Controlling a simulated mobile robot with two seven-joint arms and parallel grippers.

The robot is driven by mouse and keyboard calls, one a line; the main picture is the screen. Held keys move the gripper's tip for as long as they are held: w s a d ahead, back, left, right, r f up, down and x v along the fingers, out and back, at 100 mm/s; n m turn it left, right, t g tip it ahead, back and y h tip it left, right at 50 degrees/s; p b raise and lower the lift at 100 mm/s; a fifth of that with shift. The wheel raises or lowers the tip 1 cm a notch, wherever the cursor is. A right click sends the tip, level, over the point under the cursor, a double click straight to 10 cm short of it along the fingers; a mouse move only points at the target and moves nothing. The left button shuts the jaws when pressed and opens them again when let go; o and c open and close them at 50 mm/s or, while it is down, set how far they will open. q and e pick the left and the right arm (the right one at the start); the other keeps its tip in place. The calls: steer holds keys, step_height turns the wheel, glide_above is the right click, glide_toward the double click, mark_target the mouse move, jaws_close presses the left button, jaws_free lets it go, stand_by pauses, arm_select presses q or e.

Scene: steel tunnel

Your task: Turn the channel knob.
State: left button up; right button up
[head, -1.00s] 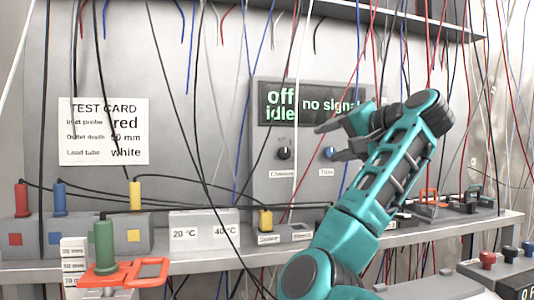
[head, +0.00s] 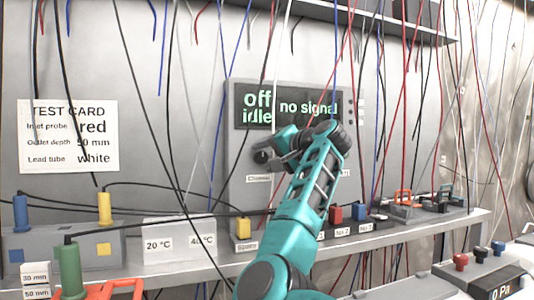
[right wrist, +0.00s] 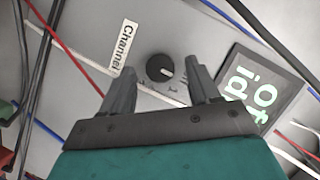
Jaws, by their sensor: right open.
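The channel knob (right wrist: 160,68) is a dark round knob with a pale pointer mark, on a grey panel beside its "Channel" label (right wrist: 123,48). In the head view the knob (head: 262,157) shows at the left of my right gripper (head: 275,148). In the right wrist view my right gripper (right wrist: 161,76) is open and empty, one finger on each side of the knob's near edge. I cannot tell if either finger touches it. The display (head: 290,108) above reads "off idle" and "no signal". My left gripper is not in view.
Thin hanging cables (head: 170,90) cross in front of the panel. A shelf (head: 385,242) below carries coloured plugs and a temperature block (head: 180,240). A test card (head: 68,136) is on the wall at left. A control box (head: 490,275) stands at lower right.

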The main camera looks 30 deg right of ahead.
steer(key=shift+w, duration=0.35)
steer(key=shift+c, duration=0.3)
steer(key=c, duration=1)
steer(key=shift+f+m, duration=0.1)
steer(key=shift+m, duration=0.2)
steer(key=shift+f+m+t+y, duration=0.15)
steer(key=shift+m+t+y, duration=0.35)
steer(key=shift+m, duration=0.6)
steer(key=shift+f+m+t, duration=0.15)
steer(key=shift+m+t, duration=0.65)
steer(key=shift+m, duration=1)
